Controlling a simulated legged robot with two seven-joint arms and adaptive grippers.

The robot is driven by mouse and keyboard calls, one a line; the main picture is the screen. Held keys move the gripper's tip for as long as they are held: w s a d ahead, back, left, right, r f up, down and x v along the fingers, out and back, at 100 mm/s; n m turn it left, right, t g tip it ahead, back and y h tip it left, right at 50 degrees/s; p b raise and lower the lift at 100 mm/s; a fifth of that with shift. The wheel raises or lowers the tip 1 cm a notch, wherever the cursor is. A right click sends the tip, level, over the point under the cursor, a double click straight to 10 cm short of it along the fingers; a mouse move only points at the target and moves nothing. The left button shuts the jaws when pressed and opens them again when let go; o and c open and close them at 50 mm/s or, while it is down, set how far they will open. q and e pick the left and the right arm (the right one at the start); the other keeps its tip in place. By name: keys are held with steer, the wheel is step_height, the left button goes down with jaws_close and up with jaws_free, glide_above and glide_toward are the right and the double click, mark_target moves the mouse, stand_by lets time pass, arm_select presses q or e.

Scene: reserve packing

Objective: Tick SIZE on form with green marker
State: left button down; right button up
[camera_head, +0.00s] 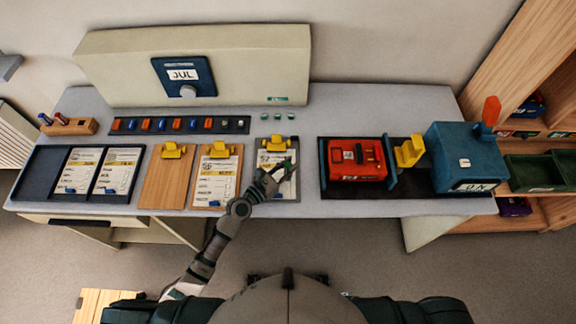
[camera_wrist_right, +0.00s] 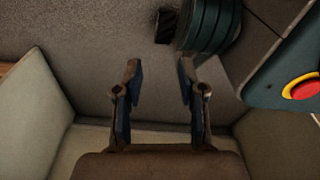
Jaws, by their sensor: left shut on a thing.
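The form (camera_head: 270,160) lies on the rightmost clipboard (camera_head: 294,150), under a yellow clip (camera_head: 275,143). My left gripper (camera_head: 283,173) is over the right part of this form and shut on a slim green thing, which looks like the green marker (camera_head: 291,166). The gripper covers part of the form, and I cannot tell whether the tip touches the paper. The SIZE box is too small to read. My right gripper (camera_wrist_right: 160,78) is open and empty in the right wrist view, above the floor.
Two more clipboards, one bare wood (camera_head: 164,185) and one with a form (camera_head: 213,180), lie to the left. A dark tray (camera_head: 37,172) holds two sheets. A wooden marker holder (camera_head: 82,128) stands at the back left. A red device (camera_head: 357,171) and a blue box (camera_head: 465,150) stand right.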

arm_select(q)
steer(key=shift+r+p, duration=0.8)
steer(key=shift+r, duration=0.15)
steer(key=shift+r+p, duration=1.15)
steer(key=shift+p, duration=0.05)
step_height(320, 180, up, 2)
steer(key=shift+r+p, duration=0.15)
steer(key=shift+p, duration=1.1)
arm_select(e)
steer(key=s+d+r, duration=0.1)
steer(key=s, duration=0.7)
steer(key=shift+s+d+r, duration=0.25)
steer(key=shift+d+r, duration=0.05)
steer(key=shift+d, duration=0.1)
